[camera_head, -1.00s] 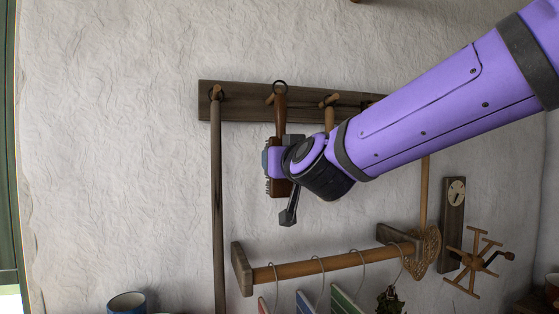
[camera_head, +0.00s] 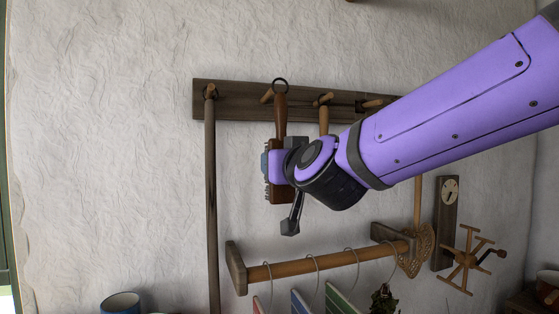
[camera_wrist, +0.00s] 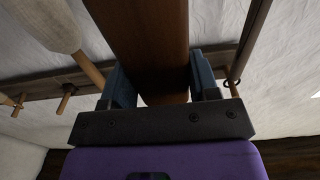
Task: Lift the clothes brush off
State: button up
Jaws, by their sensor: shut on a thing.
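The clothes brush (camera_head: 280,115) is brown, with a long handle, a dark ring at its top and bristles along the left side of its lower part. It is upright in front of the peg rail (camera_head: 236,105). Its ring shows just right of a wooden peg (camera_head: 267,97); I cannot tell whether it is clear of that peg. My gripper (camera_head: 273,163) is shut on the brush below the handle. In the wrist view the brown brush (camera_wrist: 148,40) lies between the two blue fingers of my gripper (camera_wrist: 162,85).
A long stick (camera_head: 211,190) hangs from the left peg. A wooden-handled thing (camera_head: 324,120) hangs close right of the brush. Below is a wooden rod (camera_head: 300,267) with hooks. A clock-like board (camera_head: 446,220) is at the right. Bare wall lies above the rail.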

jog(key=s, duration=0.2)
jog(key=s+d+f, duration=0.1)
jog(key=shift+s, duration=0.4)
jog(key=shift+s, duration=0.1)
